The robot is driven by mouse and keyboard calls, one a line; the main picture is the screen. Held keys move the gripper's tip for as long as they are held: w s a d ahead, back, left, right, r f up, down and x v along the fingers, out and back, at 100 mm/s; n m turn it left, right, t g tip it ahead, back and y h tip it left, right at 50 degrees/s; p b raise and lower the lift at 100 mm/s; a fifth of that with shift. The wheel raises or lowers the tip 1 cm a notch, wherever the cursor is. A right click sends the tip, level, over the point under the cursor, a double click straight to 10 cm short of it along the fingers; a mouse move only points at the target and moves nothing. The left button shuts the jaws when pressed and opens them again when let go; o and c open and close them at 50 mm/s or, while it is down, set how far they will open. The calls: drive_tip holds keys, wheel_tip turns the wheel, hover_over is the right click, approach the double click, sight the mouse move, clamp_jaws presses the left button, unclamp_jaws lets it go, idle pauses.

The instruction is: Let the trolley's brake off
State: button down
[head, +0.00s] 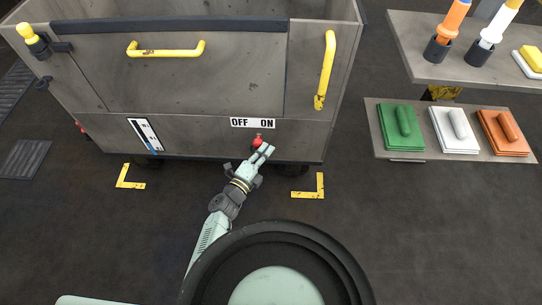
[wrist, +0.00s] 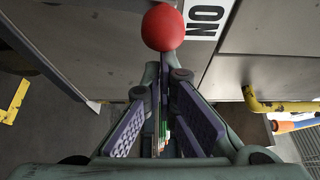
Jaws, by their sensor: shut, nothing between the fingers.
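The trolley (head: 210,135) is a grey metal box cart with its front panel facing me. Its brake lever ends in a red ball knob (head: 257,142), just below a white label (head: 252,122) reading OFF on the left and ON on the right. My gripper (head: 266,151) is at the knob's lower right, shut and empty. In the wrist view the red knob (wrist: 163,27) is just beyond the fingertips (wrist: 165,68), with the ON lettering (wrist: 206,14) to its right. I cannot tell whether the fingers touch the knob. The lever's stem is mostly hidden.
Yellow handles (head: 166,50) and (head: 325,70) are on the trolley front. Yellow corner marks (head: 128,180) and (head: 312,190) are on the floor. A shelf with green, white and orange pads (head: 400,130) stands at the right. The floor before the trolley is clear.

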sight(258, 145)
drive_tip(key=a+b, duration=0.1)
drive_tip(key=a, duration=0.2)
drive_tip(key=shift+a+r+b, duration=0.25)
drive_tip(key=shift+r+b, duration=0.1)
drive_tip(key=shift+a+b, duration=1.15)
drive_tip(key=shift+a, duration=1)
wheel_tip(258, 145, up, 10)
